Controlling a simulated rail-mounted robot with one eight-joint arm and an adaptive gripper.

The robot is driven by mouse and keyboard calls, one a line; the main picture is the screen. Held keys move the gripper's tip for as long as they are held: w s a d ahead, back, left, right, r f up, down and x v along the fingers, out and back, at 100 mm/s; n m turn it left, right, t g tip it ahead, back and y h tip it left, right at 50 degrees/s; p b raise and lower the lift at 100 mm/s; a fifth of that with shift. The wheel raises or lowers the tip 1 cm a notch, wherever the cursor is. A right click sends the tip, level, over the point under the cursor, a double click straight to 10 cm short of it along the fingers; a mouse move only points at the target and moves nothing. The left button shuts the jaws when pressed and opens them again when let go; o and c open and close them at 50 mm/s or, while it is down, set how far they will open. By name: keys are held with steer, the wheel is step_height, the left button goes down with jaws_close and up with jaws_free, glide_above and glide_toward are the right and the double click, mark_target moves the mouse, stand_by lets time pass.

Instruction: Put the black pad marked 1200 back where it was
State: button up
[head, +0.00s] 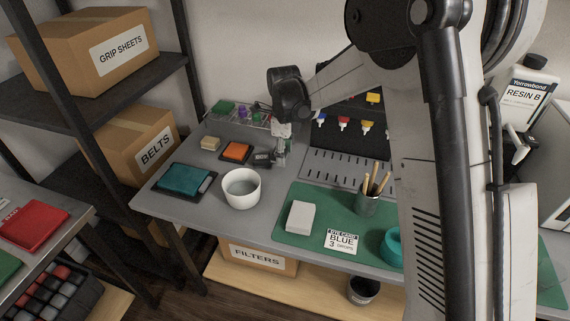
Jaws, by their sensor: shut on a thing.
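My gripper (280,156) is over the back of the grey bench, pointing down, small in the head view. It is shut on the black pad (262,158), a small dark block with a faint pale mark on its face. The mark is too small to read. The pad is just right of an orange pad (236,150) on a dark holder. I cannot tell whether the black pad touches the bench. The fingers hide part of it.
A white bowl (241,199) and a teal pad (184,178) on a dark tray stand in front. A beige block (211,143) is at left. A clear rack (240,117) with coloured items is behind. A green mat (290,238) holds a white block (300,217) and a pencil cup (368,203).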

mark_target(285, 168)
steer(key=shift+w+d+f, duration=0.15)
steer(key=shift+f+b, duration=0.4)
steer(key=shift+f, duration=1.55)
steer(key=shift+f, duration=0.1)
steer(key=shift+f, duration=0.1)
steer(key=o, duration=1.2)
step_height(285, 168, up, 12)
steer(key=shift+r+p, duration=0.25)
steer(key=shift+p, duration=0.65)
